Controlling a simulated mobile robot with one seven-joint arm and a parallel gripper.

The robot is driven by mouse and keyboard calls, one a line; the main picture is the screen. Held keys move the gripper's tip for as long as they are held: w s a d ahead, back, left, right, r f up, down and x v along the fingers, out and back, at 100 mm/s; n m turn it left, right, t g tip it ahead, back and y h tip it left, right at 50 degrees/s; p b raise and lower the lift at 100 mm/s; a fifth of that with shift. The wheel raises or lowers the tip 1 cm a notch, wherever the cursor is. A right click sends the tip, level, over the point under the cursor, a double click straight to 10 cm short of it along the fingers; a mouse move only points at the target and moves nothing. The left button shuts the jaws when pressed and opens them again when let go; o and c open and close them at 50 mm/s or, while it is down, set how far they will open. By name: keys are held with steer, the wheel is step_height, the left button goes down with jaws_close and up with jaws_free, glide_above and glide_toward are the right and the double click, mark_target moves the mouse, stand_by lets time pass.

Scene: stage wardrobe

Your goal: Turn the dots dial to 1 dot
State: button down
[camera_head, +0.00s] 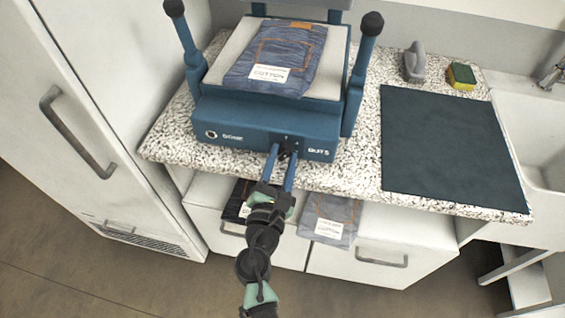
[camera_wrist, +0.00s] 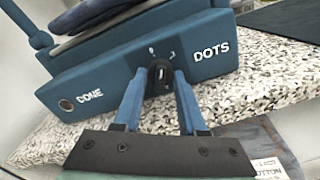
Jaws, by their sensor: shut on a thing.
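The dots dial (camera_wrist: 160,76) is a small black knob on the blue front panel of a press-like machine (camera_head: 235,116). In the wrist view the word DOTS stands to its right, with small pale marks above it. My gripper (camera_head: 284,152) reaches up to the panel from the front. Its two blue fingers are closed on the dial, one on each side, as the wrist view (camera_wrist: 161,80) also shows. The fingers partly hide the dial and any marks beside it. I cannot read which mark the dial points to.
Folded jeans (camera_head: 270,62) with a cotton label lie on the machine. A round button (camera_wrist: 66,104) is at the panel's left. A dark mat (camera_head: 450,145), a grey iron-like object (camera_head: 414,64) and a sponge (camera_head: 461,76) are on the speckled counter (camera_head: 355,165). More labelled denim (camera_head: 330,215) hangs below.

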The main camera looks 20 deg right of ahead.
steer(key=m+b, duration=0.2)
steer(key=m, duration=0.2)
steer(key=shift+f, duration=0.15)
steer(key=shift+m+b, duration=0.85)
steer(key=shift+m, duration=0.35)
steer(key=shift+c, duration=2.3)
jaws_free()
